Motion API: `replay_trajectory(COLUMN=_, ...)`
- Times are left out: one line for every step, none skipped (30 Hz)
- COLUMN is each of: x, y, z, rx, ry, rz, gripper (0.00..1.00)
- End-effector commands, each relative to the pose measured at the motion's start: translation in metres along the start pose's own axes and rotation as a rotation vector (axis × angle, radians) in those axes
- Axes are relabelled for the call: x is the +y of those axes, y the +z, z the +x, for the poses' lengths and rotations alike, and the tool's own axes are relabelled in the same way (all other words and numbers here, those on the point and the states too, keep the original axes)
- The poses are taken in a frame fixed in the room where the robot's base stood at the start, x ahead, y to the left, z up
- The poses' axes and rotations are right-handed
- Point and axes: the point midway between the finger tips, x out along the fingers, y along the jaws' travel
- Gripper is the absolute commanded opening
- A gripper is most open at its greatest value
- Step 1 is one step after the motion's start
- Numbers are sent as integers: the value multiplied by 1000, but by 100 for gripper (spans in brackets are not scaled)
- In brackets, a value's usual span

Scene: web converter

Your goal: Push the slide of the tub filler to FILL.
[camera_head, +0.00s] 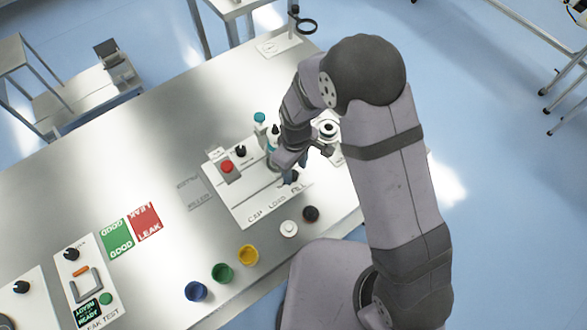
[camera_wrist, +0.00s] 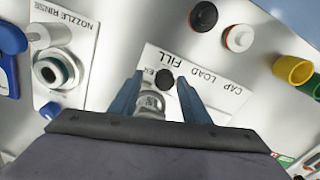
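The tub filler (camera_head: 243,205) is a white panel on the metal bench, with CAP, LOAD and FILL printed along its front edge. In the wrist view, the slide's black knob (camera_wrist: 165,78) stands close beside the word FILL; I cannot tell if it is fully at its end. My gripper (camera_wrist: 159,77) is low over the panel, its two blue fingers apart, one on each side of the knob with small gaps. A round silver part (camera_wrist: 150,103) lies between the fingers, partly hidden. In the head view, my gripper (camera_head: 286,172) and arm cover much of the filler's right side.
A red button (camera_head: 227,167) and black dial (camera_head: 240,151) are on the filler. White (camera_head: 289,229) and black (camera_head: 311,213) round pieces lie in front, with yellow (camera_head: 247,255), green (camera_head: 222,273) and blue (camera_head: 196,291) cups to the left. The nozzle rinse panel (camera_wrist: 82,33) is alongside.

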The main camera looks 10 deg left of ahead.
Motion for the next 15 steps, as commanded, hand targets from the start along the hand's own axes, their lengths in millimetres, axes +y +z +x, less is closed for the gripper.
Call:
replay_trajectory(x=-1, y=0, z=0, rx=-1, ry=-1, rz=0, gripper=43)
replay_trajectory(x=-1, y=0, z=0, rx=-1, ry=-1, rz=0, gripper=43)
replay_trajectory(x=-1, y=0, z=0, rx=-1, ry=-1, rz=0, gripper=43)
replay_trajectory(x=-1, y=0, z=0, rx=-1, ry=-1, rz=0, gripper=43)
replay_trajectory(x=-1, y=0, z=0, rx=-1, ry=-1, rz=0, gripper=43)
replay_trajectory(x=-1, y=0, z=0, rx=-1, ry=-1, rz=0, gripper=43)
replay_trajectory(x=-1, y=0, z=-1, rx=0, ry=-1, rz=0, gripper=43)
replay_trajectory(x=-1, y=0, z=-2, rx=0, ry=-1, rz=0, gripper=43)
replay_trajectory(x=-1, y=0, z=-4, rx=1, ry=-1, rz=0, gripper=43)
replay_trajectory(x=-1, y=0, z=-6, rx=0, ry=-1, rz=0, gripper=43)
replay_trajectory(x=-1, y=0, z=-8, rx=0, ry=-1, rz=0, gripper=43)
replay_trajectory(x=-1, y=-1, z=-12, rx=2, ry=0, rz=0, gripper=43)
replay_trajectory(x=-1, y=-1, z=-15, rx=2, ry=0, rz=0, gripper=43)
replay_trajectory(x=-1, y=-1, z=-18, rx=2, ry=0, rz=0, gripper=43)
replay_trajectory(x=-1, y=-1, z=-23, rx=3, ry=0, rz=0, gripper=43)
